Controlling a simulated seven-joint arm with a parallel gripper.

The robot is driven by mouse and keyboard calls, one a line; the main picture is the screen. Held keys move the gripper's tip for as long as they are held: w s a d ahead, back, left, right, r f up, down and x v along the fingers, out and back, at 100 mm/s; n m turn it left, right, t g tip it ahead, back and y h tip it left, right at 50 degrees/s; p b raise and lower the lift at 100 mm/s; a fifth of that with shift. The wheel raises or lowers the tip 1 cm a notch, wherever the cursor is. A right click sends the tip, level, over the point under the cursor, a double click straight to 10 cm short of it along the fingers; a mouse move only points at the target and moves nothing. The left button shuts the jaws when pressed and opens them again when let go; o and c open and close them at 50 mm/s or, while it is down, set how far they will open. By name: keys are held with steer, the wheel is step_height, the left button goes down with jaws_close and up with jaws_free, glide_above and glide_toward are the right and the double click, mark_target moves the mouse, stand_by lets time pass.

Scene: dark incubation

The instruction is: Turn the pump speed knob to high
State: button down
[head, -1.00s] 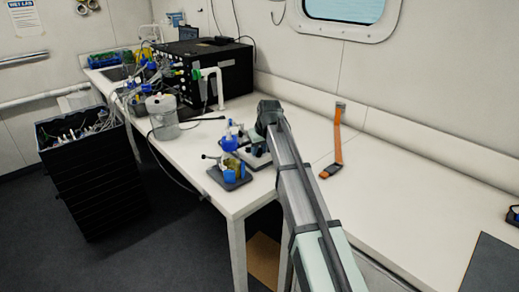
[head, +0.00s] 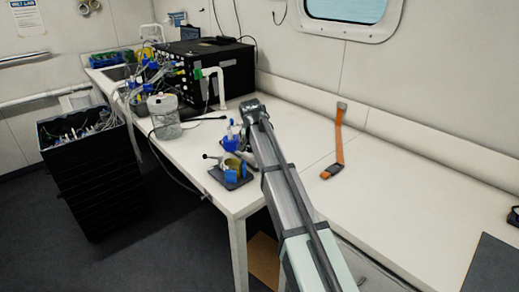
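I cannot make out a pump speed knob for certain. A small device with blue and yellow parts on a dark base (head: 233,171) sits near the front edge of the white bench. A blue-and-white piece (head: 231,139) stands just behind it. My arm reaches in from the lower right, and its dark far end (head: 252,110) is over the bench, to the right of and beyond these pieces. The arm hides part of the bench there. My gripper's fingers cannot be made out, nor whether they hold anything.
A large black box (head: 215,70) with tubing and cables stands at the back left of the bench. A clear jug (head: 164,117) is in front of it. An orange strap (head: 338,148) lies to the right. A black crate stack (head: 90,170) stands on the floor. The bench's right is mostly clear.

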steer(key=shift+m, duration=0.3)
steer(key=c, duration=0.8)
jaws_free()
steer(key=v, duration=1.4)
steer(key=shift+a, duration=0.2)
